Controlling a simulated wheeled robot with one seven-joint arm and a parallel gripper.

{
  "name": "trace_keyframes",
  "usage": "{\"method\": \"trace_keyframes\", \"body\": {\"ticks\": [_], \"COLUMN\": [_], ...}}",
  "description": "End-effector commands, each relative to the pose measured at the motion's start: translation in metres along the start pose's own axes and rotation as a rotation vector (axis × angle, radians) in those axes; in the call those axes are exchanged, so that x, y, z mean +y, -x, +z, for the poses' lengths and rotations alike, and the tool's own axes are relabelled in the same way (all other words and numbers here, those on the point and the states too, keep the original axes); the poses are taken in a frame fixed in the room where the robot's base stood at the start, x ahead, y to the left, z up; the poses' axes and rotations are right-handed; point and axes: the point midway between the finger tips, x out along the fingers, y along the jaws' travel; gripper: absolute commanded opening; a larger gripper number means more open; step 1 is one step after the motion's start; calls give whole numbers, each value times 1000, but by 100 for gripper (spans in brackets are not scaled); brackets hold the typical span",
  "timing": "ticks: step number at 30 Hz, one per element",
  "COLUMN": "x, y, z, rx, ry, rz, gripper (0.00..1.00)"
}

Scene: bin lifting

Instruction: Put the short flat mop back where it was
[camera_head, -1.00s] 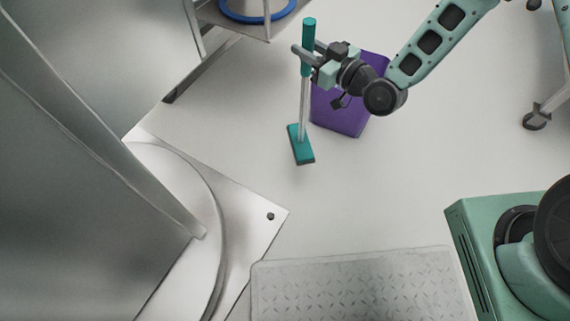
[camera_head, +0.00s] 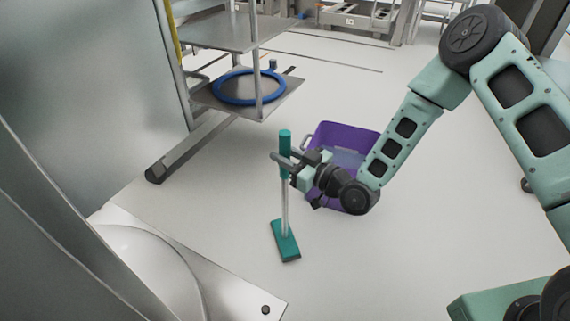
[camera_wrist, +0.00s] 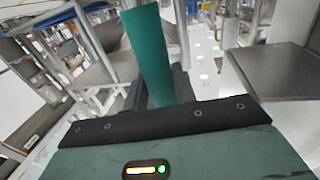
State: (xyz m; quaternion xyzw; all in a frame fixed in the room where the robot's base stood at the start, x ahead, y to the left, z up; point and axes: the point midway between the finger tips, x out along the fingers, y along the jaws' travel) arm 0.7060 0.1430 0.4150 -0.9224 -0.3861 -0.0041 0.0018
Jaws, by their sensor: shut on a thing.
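The short flat mop (camera_head: 285,205) is upright in the head view, with a teal grip, a pale shaft and a flat teal head (camera_head: 285,241) low down, at or close to the floor; I cannot tell if it touches. My gripper (camera_head: 283,160) is shut on the teal grip near the top of the handle. In the wrist view the teal grip (camera_wrist: 149,50) rises between my fingers (camera_wrist: 160,88). The part of the mop below the fingers is hidden there.
A purple bin (camera_head: 338,135) stands on the floor just behind my gripper. A metal rack (camera_head: 225,36) with a blue ring (camera_head: 249,87) on its lower shelf is behind left. A steel plate (camera_head: 165,270) lies at the front left.

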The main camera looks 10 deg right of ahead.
Motion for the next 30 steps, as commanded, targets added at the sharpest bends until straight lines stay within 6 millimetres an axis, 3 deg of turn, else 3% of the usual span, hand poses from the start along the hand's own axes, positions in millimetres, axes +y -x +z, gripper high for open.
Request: {"method": "trace_keyframes", "body": {"ticks": [2,13,14,16,26,30], "x": [0,0,0,0,0,0], "y": [0,0,0,0,0,16], "z": [11,13,14,13,9,9], "rx": [2,3,0,0,1,-2], "ry": [0,0,0,0,0,-1], "rz": [0,-1,-1,-1,-1,0], "gripper": [4,4,32,49,49,49]}}
